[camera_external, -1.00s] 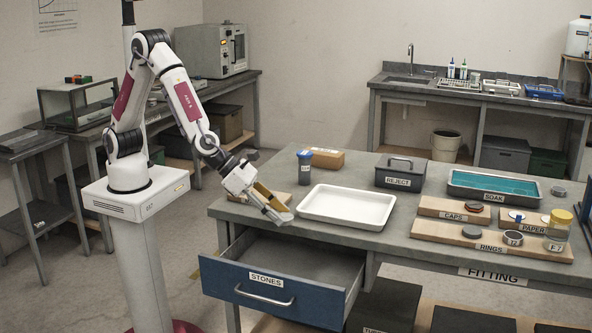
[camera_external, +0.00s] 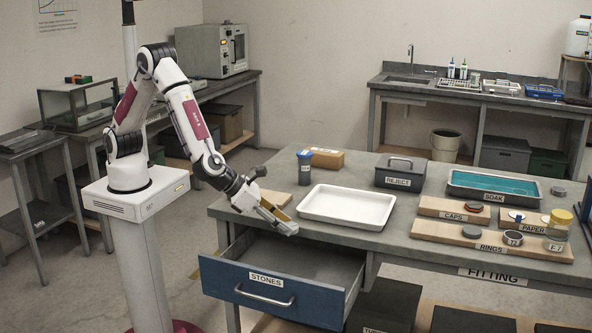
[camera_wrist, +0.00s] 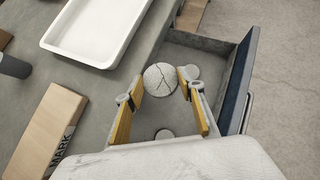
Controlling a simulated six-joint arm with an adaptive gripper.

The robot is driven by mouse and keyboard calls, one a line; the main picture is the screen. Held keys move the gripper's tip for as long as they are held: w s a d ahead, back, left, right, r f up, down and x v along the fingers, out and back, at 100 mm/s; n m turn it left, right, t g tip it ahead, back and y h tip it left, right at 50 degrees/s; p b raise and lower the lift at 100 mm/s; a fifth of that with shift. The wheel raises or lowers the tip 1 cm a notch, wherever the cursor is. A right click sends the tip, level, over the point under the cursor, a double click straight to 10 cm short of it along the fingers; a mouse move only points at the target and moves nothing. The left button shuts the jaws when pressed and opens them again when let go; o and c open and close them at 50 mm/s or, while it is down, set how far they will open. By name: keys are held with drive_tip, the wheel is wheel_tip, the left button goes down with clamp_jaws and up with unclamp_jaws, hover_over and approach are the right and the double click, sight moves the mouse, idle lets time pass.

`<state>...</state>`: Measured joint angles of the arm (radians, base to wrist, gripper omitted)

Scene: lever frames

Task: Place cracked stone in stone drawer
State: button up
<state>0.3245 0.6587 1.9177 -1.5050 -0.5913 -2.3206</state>
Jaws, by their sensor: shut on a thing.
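A pale round stone (camera_wrist: 160,78) with dark crack lines sits between the tips of my gripper's yellow-faced fingers in the wrist view. My gripper (camera_external: 277,220) is shut on it, close to the front left edge of the table in the external view. The stone is hard to make out there. The stone drawer (camera_external: 270,286), with a blue front marked STONES, is pulled open below my gripper. Its grey inside and blue front (camera_wrist: 238,80) show past the fingers in the wrist view. The stone is above the drawer's level, near its table-side end.
A white tray (camera_external: 347,207) lies on the table (camera_external: 400,260) right of my gripper. A wooden block marked MARK (camera_wrist: 45,130) and a dark blue-lidded cup (camera_external: 304,168) stand near. Wooden boards (camera_external: 490,240) with labelled parts lie farther right.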

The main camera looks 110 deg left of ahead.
wheel_tip(320, 180, down, 14)
idle(0.9)
drive_tip(key=shift+f, duration=2)
drive_tip(key=shift+f, duration=0.1)
drive_tip(key=o, duration=1.2)
drive_tip(key=shift+o, duration=0.2)
